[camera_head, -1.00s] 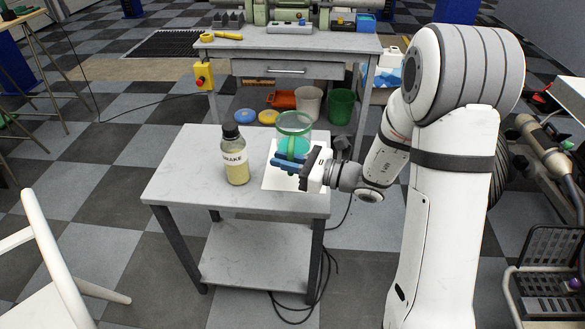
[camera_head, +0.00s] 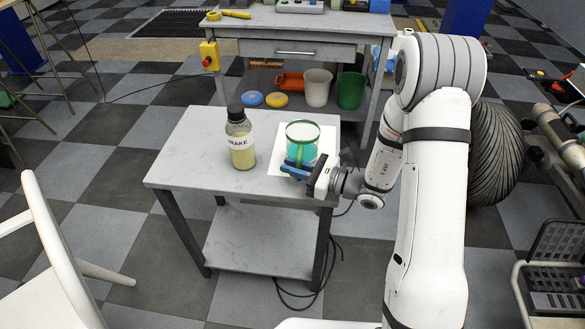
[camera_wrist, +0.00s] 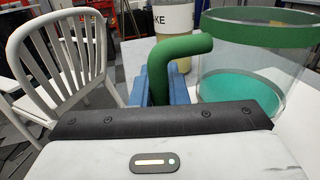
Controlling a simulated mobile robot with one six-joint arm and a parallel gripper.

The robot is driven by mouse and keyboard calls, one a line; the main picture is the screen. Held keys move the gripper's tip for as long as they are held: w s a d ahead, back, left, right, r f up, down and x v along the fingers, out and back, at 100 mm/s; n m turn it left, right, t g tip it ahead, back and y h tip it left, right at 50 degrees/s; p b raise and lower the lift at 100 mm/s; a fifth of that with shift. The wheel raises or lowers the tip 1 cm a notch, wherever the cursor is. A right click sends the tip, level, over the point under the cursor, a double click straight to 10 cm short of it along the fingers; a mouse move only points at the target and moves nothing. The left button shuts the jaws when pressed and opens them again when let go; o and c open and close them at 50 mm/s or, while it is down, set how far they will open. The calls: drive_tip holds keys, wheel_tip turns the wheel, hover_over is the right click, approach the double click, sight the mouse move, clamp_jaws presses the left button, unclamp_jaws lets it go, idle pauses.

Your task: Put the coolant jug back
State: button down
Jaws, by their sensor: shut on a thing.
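The coolant jug (camera_head: 303,143) is clear with a green rim, a green handle and teal liquid inside. It is upright over a white sheet (camera_head: 283,133) at the right of a small grey table (camera_head: 196,150); I cannot tell whether its base touches. My gripper (camera_head: 298,170) comes from the right, its blue fingers shut on the handle. In the wrist view, the handle (camera_wrist: 178,60) stands between the blue fingers and the jug body (camera_wrist: 250,75) is right of them. The jug's base is partly hidden by the gripper.
A brake-fluid bottle (camera_head: 240,140) with a black cap stands left of the jug, a small gap apart. A white chair (camera_head: 55,240) is at the left. A workbench (camera_head: 300,22) with bins under it stands behind. The table's left part is clear.

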drive_tip(key=shift+f, duration=0.2)
drive_tip(key=c, duration=1.4)
unclamp_jaws()
drive_tip(key=shift+r, duration=0.15)
